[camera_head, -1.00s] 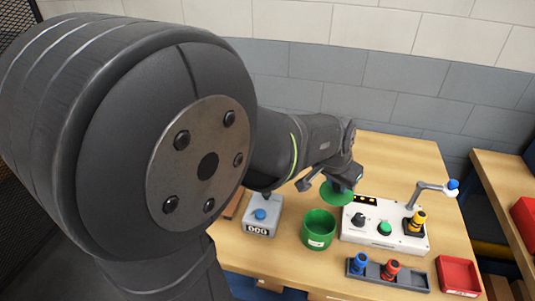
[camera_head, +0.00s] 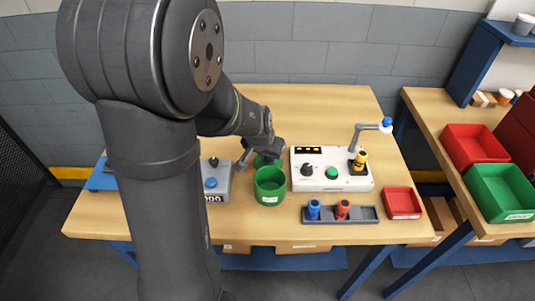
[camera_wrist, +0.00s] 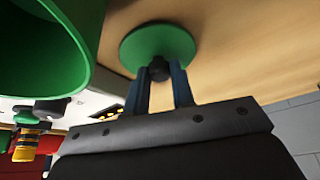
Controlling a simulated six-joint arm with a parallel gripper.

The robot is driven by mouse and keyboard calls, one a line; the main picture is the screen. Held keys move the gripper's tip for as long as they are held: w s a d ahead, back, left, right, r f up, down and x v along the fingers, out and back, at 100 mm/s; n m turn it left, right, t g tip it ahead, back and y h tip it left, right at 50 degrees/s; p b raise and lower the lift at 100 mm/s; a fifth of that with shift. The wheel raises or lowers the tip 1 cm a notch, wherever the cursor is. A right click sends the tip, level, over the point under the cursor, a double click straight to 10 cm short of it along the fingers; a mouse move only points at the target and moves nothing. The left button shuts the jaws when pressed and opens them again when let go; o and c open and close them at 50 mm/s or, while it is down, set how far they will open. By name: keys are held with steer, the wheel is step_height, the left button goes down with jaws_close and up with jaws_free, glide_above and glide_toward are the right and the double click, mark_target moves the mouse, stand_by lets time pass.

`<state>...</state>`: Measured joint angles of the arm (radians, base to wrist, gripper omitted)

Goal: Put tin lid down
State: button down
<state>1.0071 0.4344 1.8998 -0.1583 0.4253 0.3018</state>
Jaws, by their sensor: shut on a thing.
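The tin lid is a green disc with a black knob; it shows in the wrist view (camera_wrist: 150,42) and partly in the head view (camera_head: 261,161). My gripper (camera_wrist: 161,76) is shut on the lid's knob. In the head view my gripper (camera_head: 264,152) is just behind the green tin (camera_head: 270,190), which stands open on the table. The tin also shows large at the left of the wrist view (camera_wrist: 40,50). The lid is close to the wooden table top, beside the tin; I cannot tell whether it touches the wood.
A white control panel (camera_head: 327,184) with knobs stands right of the tin, and a grey counter box (camera_head: 215,190) left of it. A grey rack (camera_head: 365,215) with blue and red pieces and a red tray (camera_head: 402,203) are at the front right. The back of the table (camera_head: 320,110) is clear.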

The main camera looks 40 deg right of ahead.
steer(key=shift+f, duration=0.2)
steer(key=c, duration=1.2)
jaws_free()
steer(key=shift+c, duration=0.2)
steer(key=shift+r, duration=0.15)
steer(key=shift+a+r, duration=0.15)
steer(key=shift+r, duration=0.4)
steer(key=v, duration=1.1)
steer(key=shift+s+a+f, duration=0.1)
steer(key=shift+f, duration=0.05)
